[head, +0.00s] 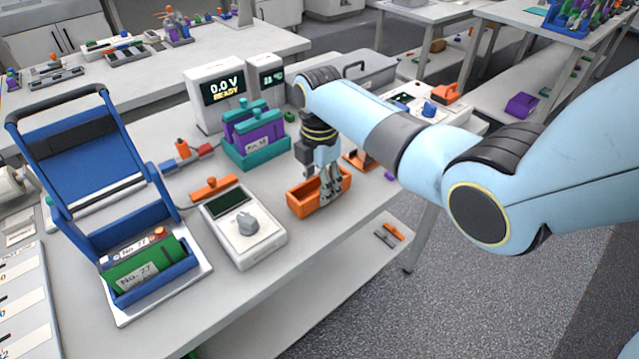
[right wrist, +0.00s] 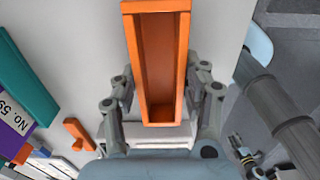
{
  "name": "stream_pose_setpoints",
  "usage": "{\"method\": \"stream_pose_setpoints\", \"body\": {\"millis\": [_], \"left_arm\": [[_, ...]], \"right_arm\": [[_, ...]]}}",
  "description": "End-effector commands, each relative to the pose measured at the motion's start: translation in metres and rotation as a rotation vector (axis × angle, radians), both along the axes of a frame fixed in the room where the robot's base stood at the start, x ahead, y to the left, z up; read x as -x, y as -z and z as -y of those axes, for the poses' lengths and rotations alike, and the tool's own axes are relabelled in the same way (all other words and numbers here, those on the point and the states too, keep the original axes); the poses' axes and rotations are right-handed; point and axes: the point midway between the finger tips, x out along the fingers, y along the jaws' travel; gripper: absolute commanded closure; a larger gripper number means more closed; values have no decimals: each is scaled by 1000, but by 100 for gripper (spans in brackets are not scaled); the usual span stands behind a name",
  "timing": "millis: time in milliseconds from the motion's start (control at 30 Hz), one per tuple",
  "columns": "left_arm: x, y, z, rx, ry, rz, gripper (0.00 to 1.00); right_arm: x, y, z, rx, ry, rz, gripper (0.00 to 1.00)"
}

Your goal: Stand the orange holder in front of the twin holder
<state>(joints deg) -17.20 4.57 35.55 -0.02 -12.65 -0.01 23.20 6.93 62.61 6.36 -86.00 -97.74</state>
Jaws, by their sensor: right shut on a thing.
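The orange holder (head: 312,206) is an open, empty, long box near the table's right front edge. In the right wrist view it points away from the gripper, its open side facing the camera (right wrist: 157,60). My right gripper (head: 328,188) is shut on it, with a finger on each side in the right wrist view (right wrist: 162,100). I cannot tell whether the holder touches the table. A teal holder (head: 258,159) with two upright packs, one purple and labelled, stands behind and left of it; it looks like the twin holder. My left gripper is not in view.
A white meter (head: 243,228) with a grey knob stands left of the orange holder, an orange bar (head: 211,188) behind it. A blue frame stand (head: 150,283) holds a green pack at the left. Display boxes (head: 216,95) stand at the back. Bare tabletop lies between the teal and orange holders.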

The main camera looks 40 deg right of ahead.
Motion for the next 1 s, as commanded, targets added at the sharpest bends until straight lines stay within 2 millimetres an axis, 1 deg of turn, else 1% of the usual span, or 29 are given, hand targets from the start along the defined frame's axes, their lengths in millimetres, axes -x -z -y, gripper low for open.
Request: {"method": "stream_pose_setpoints", "body": {"millis": [67, 267, 400, 433, 567, 600, 867, 967, 1000], "left_arm": [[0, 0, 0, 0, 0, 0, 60], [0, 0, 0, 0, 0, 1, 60], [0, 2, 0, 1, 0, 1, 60], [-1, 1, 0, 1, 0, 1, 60], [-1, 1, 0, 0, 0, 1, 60], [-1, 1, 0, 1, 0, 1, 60], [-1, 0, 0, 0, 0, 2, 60], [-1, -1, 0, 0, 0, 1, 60], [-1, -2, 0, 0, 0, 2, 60]], "right_arm": [[0, 4, 0, 0, 0, 1, 91], [0, 4, 0, 0, 0, 2, 91], [0, 8, 0, 0, 0, 1, 91], [0, 7, 0, 0, 0, 1, 51], [0, 7, 0, 0, 0, 1, 34], [0, 7, 0, 0, 0, 1, 32], [0, 5, 0, 0, 1, 1, 32], [-1, -3, 1, 1, 1, 5, 32], [-1, -9, 1, 1, 1, 4, 32]]}}
